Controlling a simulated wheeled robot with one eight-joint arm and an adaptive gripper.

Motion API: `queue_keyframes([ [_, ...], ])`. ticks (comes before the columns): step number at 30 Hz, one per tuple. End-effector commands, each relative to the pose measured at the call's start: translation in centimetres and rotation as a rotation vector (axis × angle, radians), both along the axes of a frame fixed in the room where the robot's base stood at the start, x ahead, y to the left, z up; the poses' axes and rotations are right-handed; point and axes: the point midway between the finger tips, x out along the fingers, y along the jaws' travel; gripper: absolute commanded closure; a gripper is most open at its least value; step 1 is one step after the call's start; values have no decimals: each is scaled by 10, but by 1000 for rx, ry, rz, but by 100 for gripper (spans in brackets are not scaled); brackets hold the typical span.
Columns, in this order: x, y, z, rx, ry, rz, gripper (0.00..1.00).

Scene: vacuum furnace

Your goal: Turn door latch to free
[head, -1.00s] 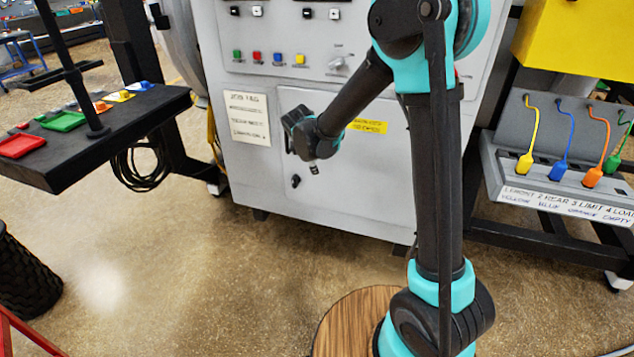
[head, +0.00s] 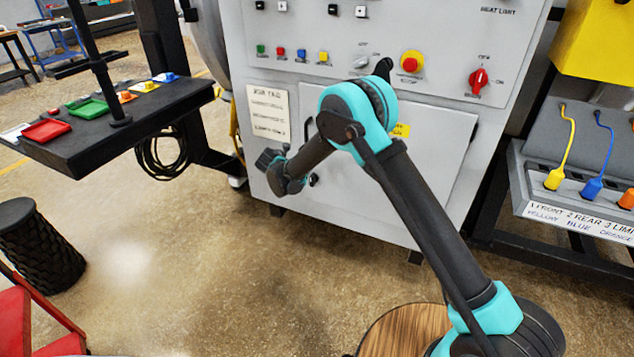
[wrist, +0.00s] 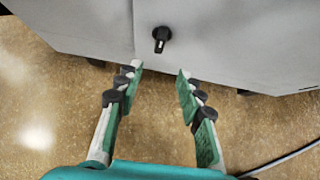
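The door latch (wrist: 161,38) is a small black knob on the lower left of the grey cabinet door. In the wrist view it sits above and ahead of my gripper (wrist: 159,74), apart from the fingertips. It also shows in the head view (head: 313,181), partly behind my arm. My gripper is open and empty, with a wide gap between its green-padded fingers. The cabinet door (head: 425,160) looks closed, with a yellow label near its top. In the head view the fingers are mostly hidden by my wrist.
Above the door are a red emergency button (head: 410,63), a red rotary switch (head: 478,79) and coloured buttons. A black table (head: 120,140) with coloured trays stands left. A cable rack (head: 575,215) stands right.

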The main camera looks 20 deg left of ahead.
Motion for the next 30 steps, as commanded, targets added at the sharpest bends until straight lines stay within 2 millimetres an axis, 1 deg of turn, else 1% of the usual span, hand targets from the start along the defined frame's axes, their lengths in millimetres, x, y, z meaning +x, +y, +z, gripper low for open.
queue_keyframes([
  [18,84,-8,-83,2,1,-5,62],
  [21,95,-9,-95,2,1,-4,62],
  [25,107,-10,-106,3,1,-4,62],
  [30,115,-10,-114,3,2,-4,62],
])
